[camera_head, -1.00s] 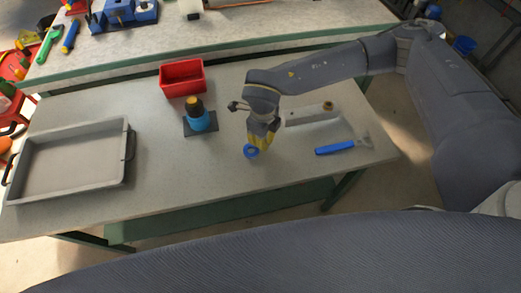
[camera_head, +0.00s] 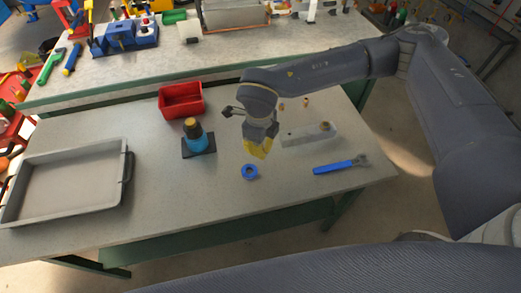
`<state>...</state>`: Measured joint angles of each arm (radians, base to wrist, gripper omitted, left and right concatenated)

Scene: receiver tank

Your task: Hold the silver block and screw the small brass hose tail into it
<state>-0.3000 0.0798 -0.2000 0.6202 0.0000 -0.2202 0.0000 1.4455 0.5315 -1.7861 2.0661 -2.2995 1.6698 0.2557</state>
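The silver block (camera_head: 308,136) lies on the grey table, right of my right gripper, with a brass fitting (camera_head: 324,126) at its right end. Two small brass pieces stand behind the block, one on the left (camera_head: 281,106) and one on the right (camera_head: 306,103). They are too small to tell which is the hose tail. My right gripper (camera_head: 257,152) points down with yellow fingertips, left of the block and apart from it. I see nothing in it, but its finger gap is unclear. A blue ring (camera_head: 249,172) lies on the table just in front of it. My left gripper is not in view.
A blue-handled wrench (camera_head: 341,165) lies in front of the block. A blue bottle (camera_head: 194,143) with a dark and yellow top stands on a dark pad (camera_head: 208,150). A red bin (camera_head: 181,99) is behind, and a grey tray (camera_head: 66,208) is at left. The table's front middle is clear.

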